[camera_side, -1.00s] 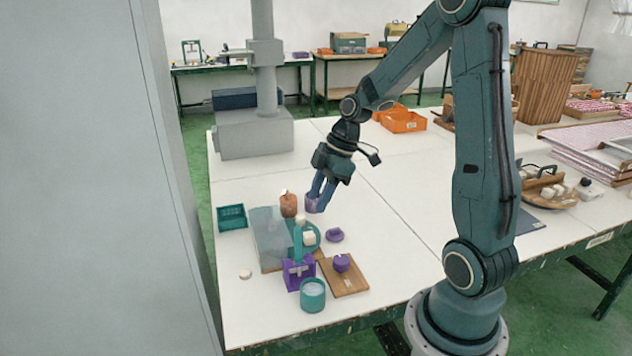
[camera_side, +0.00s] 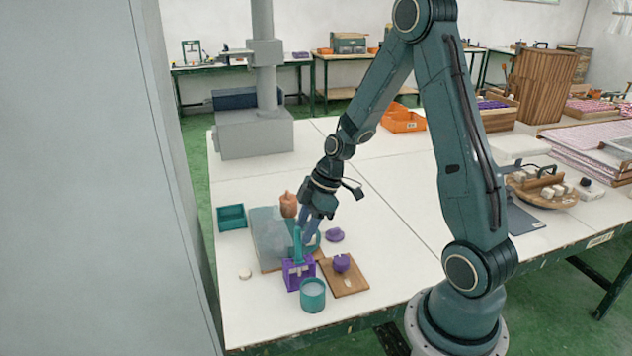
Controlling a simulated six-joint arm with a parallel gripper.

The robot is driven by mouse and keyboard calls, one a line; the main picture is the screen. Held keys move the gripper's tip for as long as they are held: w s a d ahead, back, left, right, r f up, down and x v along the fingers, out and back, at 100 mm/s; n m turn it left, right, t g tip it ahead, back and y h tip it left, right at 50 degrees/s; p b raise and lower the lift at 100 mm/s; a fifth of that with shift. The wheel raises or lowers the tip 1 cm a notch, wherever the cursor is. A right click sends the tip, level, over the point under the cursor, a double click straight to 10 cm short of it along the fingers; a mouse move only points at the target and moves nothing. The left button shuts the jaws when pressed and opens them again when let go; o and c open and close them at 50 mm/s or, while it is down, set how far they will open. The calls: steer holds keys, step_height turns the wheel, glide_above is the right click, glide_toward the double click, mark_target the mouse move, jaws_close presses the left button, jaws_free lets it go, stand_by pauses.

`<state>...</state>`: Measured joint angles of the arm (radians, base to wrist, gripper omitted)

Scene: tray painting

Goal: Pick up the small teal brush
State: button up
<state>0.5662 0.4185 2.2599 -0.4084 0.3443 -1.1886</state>
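The small teal brush (camera_side: 298,243) stands upright, its lower end in a purple holder (camera_side: 299,274) near the front left of the table. My gripper (camera_side: 307,236) points down just right of and slightly behind the brush's upper part. Its fingertips overlap the cluttered area by the brush, so whether they touch it, and how far apart they are, is unclear.
A teal cup (camera_side: 312,295) stands in front of the holder. A wooden board (camera_side: 346,280) with a purple knob-like piece lies to the right. A greyish tray (camera_side: 266,232) and an orange-brown bottle-like object (camera_side: 289,204) are behind. A teal box (camera_side: 231,217) sits left.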

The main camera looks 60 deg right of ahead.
mark_target(298, 252)
steer(key=shift+f, duration=0.1)
steer(key=shift+x, duration=2.5)
jaws_close()
